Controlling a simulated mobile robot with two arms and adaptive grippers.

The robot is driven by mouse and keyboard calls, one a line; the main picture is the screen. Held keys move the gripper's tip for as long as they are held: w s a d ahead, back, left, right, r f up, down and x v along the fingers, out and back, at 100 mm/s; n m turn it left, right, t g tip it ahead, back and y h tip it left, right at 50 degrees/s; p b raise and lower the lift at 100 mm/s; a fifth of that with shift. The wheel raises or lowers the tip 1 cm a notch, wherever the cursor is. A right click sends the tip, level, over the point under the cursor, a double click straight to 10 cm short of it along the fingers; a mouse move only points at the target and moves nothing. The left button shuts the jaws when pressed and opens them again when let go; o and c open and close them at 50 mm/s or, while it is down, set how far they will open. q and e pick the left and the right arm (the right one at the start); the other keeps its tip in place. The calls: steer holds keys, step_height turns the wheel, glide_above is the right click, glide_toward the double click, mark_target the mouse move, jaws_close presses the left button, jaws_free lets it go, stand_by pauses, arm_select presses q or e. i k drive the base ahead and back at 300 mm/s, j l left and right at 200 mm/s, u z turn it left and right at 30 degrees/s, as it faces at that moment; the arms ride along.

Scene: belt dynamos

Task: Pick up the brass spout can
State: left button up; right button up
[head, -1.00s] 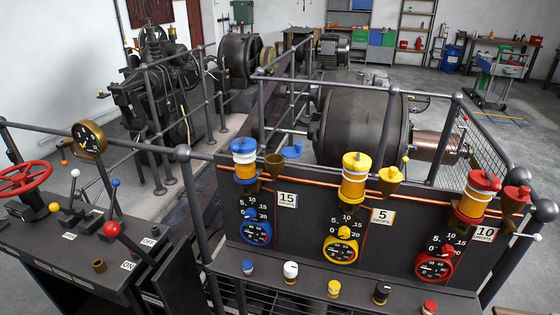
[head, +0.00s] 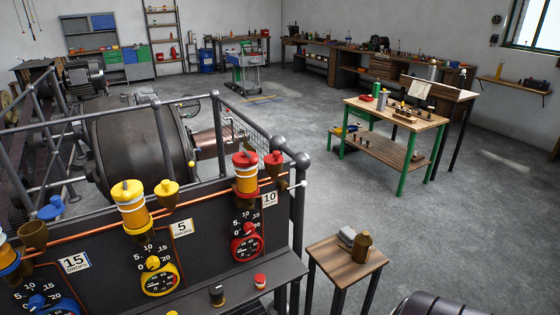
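A small brownish, brass-coloured can-like vessel (head: 363,247) stands on a small wooden stool-like table (head: 333,268) at the lower right of the head view. I cannot make out a spout on it, so I cannot tell for sure that it is the brass spout can. A grey folded or stacked item (head: 347,236) lies beside it on the same top. Neither of my grippers shows in the head view.
The panel (head: 195,240) with oilers and dials fills the lower left, with railings behind it. A green-legged workbench (head: 432,122) with small items stands at the right. Grey floor (head: 290,155) between them is clear. A dark rounded object (head: 440,304) is cut off at the lower right.

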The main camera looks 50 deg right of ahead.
mark_target(362, 245)
steer(key=z, duration=0.4)
steer(key=l+z, duration=0.15)
steer(key=z, duration=0.7)
steer(key=i+z, duration=0.1)
steer(key=z, duration=0.35)
steer(key=l+z, duration=0.1)
steer(key=z, duration=0.3)
